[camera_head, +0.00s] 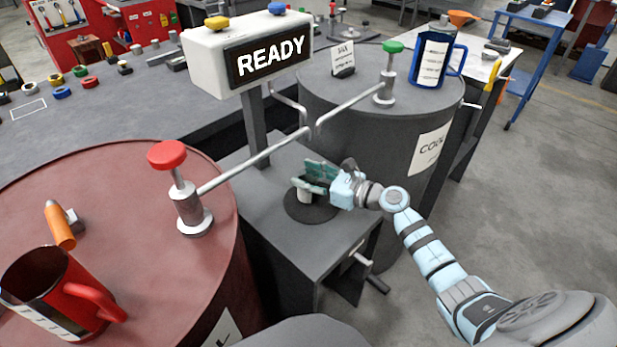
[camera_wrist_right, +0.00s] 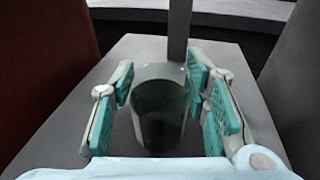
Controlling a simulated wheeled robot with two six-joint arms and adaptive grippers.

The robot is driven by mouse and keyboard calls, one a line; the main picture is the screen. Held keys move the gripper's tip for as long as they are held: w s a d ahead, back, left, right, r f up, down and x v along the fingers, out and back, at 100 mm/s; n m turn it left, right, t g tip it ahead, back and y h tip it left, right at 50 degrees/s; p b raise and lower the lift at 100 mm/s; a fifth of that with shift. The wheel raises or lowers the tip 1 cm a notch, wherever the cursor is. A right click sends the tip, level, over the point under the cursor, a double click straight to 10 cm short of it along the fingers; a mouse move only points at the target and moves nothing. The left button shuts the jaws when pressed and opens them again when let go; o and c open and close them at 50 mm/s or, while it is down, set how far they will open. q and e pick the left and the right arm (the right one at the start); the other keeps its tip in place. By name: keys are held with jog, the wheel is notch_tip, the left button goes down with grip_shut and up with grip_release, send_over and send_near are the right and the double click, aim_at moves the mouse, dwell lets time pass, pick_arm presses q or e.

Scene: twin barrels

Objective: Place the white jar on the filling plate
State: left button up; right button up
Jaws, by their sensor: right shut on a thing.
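The white jar (camera_head: 304,196) is mostly hidden behind my right gripper in the head view, with a small pale part showing below the fingers. The filling plate (camera_head: 322,213) is a dark round disc on the grey stand, under the spouts. My right gripper (camera_head: 312,178) is over the plate, shut on the jar. In the right wrist view the jar (camera_wrist_right: 160,105) looks grey with a dark inside, upright between the teal finger pads. I cannot tell whether its base touches the plate. My left gripper is out of view.
Pipes (camera_head: 310,130) from the red-valved barrel (camera_head: 130,200) and the grey, green-valved barrel (camera_head: 350,115) meet above the stand (camera_head: 270,190). A white READY box (camera_head: 215,65) stands behind. A red mug (camera_head: 50,290) and a blue mug (camera_head: 432,60) sit on the barrels.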

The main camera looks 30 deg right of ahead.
jog(key=shift+f, duration=0.1)
jog(key=o, duration=0.9)
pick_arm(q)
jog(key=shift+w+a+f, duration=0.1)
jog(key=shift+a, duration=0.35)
pick_arm(e)
jog(key=o, duration=0.4)
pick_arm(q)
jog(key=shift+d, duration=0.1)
pick_arm(e)
jog(key=shift+s+d+r, duration=0.1)
jog(key=shift+r, duration=0.1)
jog(key=v, duration=1)
jog(key=shift+s+d+f, duration=0.15)
jog(key=shift+s+d, duration=0.05)
jog(key=shift+s, duration=0.15)
jog(key=shift+s+d, duration=0.3)
jog(key=shift+s, duration=0.1)
